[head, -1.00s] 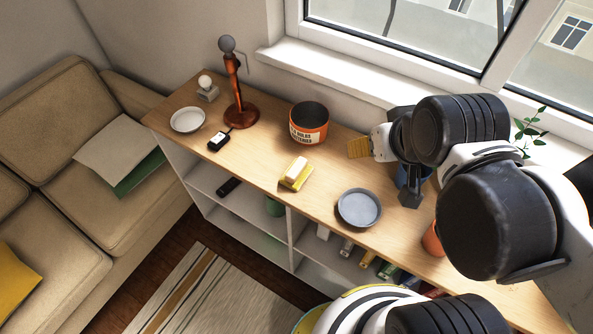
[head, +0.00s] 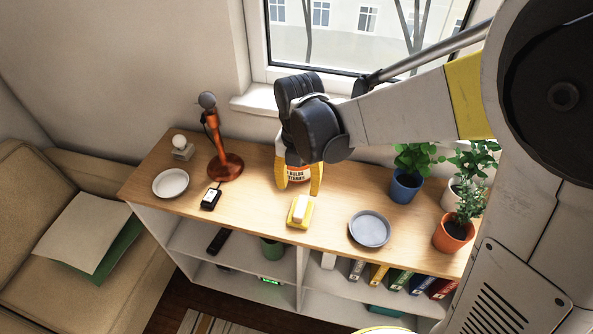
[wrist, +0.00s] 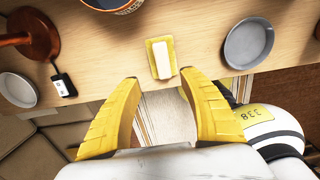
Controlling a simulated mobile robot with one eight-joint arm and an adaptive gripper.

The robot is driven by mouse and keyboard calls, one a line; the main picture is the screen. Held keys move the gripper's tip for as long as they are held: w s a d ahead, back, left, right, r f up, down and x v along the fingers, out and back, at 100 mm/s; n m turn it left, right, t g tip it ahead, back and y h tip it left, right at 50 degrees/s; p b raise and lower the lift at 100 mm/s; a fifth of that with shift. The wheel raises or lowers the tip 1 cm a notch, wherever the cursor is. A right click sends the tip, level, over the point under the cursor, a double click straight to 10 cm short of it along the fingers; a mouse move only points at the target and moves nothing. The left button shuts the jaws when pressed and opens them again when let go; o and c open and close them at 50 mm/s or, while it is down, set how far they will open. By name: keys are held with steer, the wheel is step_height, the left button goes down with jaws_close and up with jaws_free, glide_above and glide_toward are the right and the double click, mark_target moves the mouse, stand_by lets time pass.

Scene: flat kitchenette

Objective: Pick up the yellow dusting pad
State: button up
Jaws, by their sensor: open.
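The yellow dusting pad (head: 293,217) lies on the wooden top of the low shelf unit, near its front edge, with a pale white block-shaped part on top (head: 300,211). In the wrist view the pad (wrist: 150,60) lies just beyond and between my fingertips, apart from them. My gripper (head: 299,188) has two yellow fingers spread apart and is empty. It hangs over the shelf top, in front of the orange-labelled pot, and in the wrist view its fingers (wrist: 158,90) point towards the pad.
The pot (head: 297,174) is partly hidden behind my gripper. A grey-blue dish (head: 370,229) stands right of the pad; a black device (head: 211,197), a white plate (head: 170,183) and a red-brown stand (head: 226,168) are left. Potted plants (head: 407,185) stand at the right. The window is behind.

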mark_target(301, 206)
steer(key=f+b, duration=0.1)
steer(key=f, duration=0.2)
steer(key=f+b, duration=0.2)
steer(key=f, duration=0.1)
steer(key=f+b, duration=0.1)
steer(key=f, duration=0.3)
steer(key=shift+w+d, duration=0.15)
steer(key=shift+d, duration=0.2)
steer(key=shift+r, duration=0.1)
steer(key=shift+c, duration=0.5)
jaws_close()
